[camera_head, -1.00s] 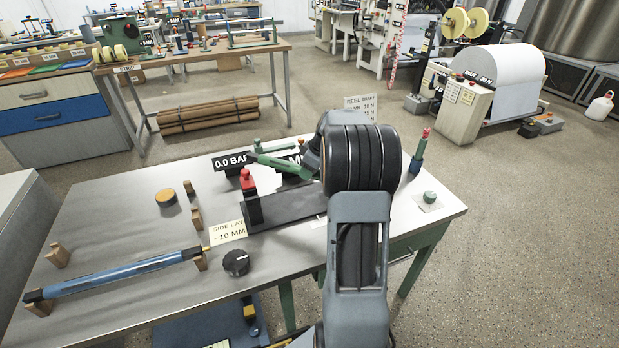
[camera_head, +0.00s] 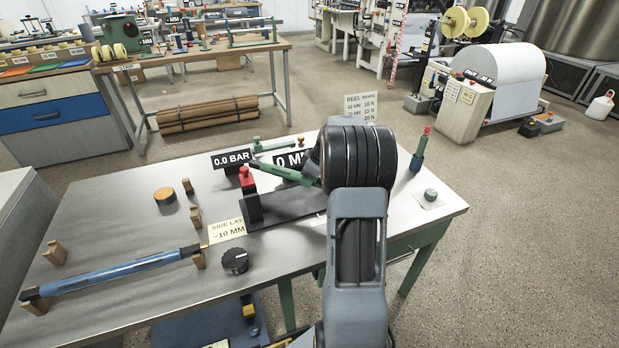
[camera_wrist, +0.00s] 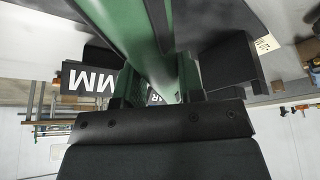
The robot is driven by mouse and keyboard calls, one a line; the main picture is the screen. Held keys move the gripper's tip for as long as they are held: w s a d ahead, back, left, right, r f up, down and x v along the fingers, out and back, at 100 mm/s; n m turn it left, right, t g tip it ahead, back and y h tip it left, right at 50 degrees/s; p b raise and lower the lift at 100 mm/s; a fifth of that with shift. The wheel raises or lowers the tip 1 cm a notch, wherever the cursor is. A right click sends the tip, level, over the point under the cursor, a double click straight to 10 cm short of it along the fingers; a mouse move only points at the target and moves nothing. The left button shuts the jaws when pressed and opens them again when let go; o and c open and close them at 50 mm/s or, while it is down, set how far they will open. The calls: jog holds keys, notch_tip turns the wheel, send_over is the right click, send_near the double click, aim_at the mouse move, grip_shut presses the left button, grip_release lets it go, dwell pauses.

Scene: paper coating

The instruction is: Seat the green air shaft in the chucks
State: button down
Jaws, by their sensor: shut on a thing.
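The green air shaft (camera_head: 284,173) shows in the head view as a tilted bar with a dark tip, coming out from behind my arm. Its left end is above and behind a black chuck block (camera_head: 250,208) with a red top; I see no contact there. The other chuck is hidden behind my arm. In the wrist view my gripper (camera_wrist: 152,88) is shut on the green shaft (camera_wrist: 118,32), which runs from the upper left down between the fingers.
A blue shaft (camera_head: 115,272) lies on wooden rests at the left of the table (camera_head: 120,215). A black knob (camera_head: 235,261) and a side lay card (camera_head: 227,229) are near the front. Display signs (camera_head: 232,158) stand behind the chuck. A green and red upright post (camera_head: 420,150) stands at the right.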

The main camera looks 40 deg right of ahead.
jog(key=shift+f, duration=0.15)
jog(key=c, duration=0.7)
grip_release()
jog(key=shift+c, duration=0.2)
jog(key=shift+r+p, duration=0.5)
jog(key=shift+r, duration=0.05)
jog(key=v, duration=1.1)
jog(key=s+a+r+m, duration=0.1)
jog(key=s+a, duration=0.2)
jog(key=a, duration=0.5)
jog(key=s+a+r+m, duration=0.1)
jog(key=s+a+m, duration=0.1)
jog(key=a, duration=0.6)
jog(key=s+a+f+m+h, duration=0.2)
jog(key=s+a+f+m, duration=0.1)
jog(key=s+a, duration=0.7)
jog(key=shift+s+a+f+g+p, duration=0.3)
jog(key=shift+s+a+f+g, duration=0.1)
jog(key=shift+s+f, duration=0.5)
